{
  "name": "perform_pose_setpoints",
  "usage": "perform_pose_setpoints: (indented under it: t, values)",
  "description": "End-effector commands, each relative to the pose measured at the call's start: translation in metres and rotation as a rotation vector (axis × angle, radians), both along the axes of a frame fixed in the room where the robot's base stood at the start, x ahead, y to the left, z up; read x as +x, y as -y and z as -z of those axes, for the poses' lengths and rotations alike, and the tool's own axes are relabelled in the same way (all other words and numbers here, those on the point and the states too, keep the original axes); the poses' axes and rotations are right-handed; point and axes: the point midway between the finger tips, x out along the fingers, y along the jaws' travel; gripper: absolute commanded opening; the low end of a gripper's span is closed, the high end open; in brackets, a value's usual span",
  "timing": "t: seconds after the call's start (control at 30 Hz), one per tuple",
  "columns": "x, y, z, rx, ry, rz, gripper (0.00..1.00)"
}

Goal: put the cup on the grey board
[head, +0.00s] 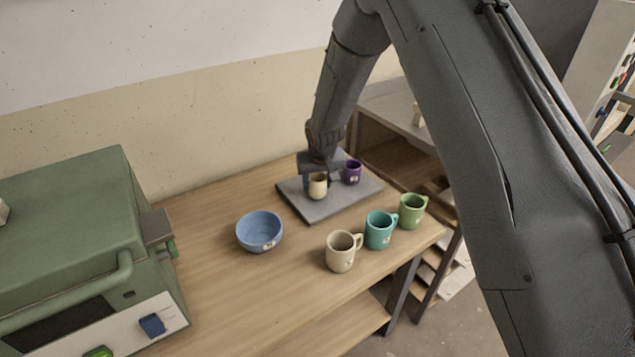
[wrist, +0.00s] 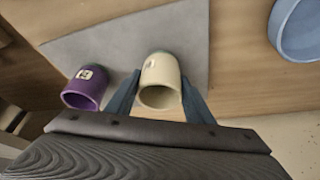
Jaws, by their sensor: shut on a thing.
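A small cream cup (head: 317,187) is between the fingers of my gripper (head: 318,178), which is shut on it over the grey board (head: 326,209). The wrist view shows the cream cup (wrist: 160,82) between the two blue-grey fingers (wrist: 160,98), with its open rim facing the camera. Whether the cup's base touches the board cannot be told. A purple cup (head: 352,172) stands on the board just right of the cream cup. It also shows in the wrist view (wrist: 83,90), left of the cream one and apart from it.
A blue bowl (head: 259,232) stands left of the board. A beige mug (head: 341,252), a teal mug (head: 379,230) and a green mug (head: 412,211) stand along the table's front right. A green machine (head: 75,245) fills the left. Bare wood lies between bowl and mugs.

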Motion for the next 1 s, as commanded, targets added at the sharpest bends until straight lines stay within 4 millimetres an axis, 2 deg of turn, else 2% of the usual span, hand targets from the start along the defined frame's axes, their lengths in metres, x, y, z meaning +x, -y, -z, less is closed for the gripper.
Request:
perform_pose_setpoints:
  t: [0.47,0.5,0.57,1.0]
  values:
    - [0.0005,0.0,0.0097,0.001,0.001,0.001,0.21]
    - [0.0,0.0001,0.0089,0.0,0.0,0.001,0.54]
    - [0.0,0.0001,0.0087,0.0,0.0,0.001,0.64]
    - [-0.0005,0.0001,0.0028,0.001,0.001,0.001,0.66]
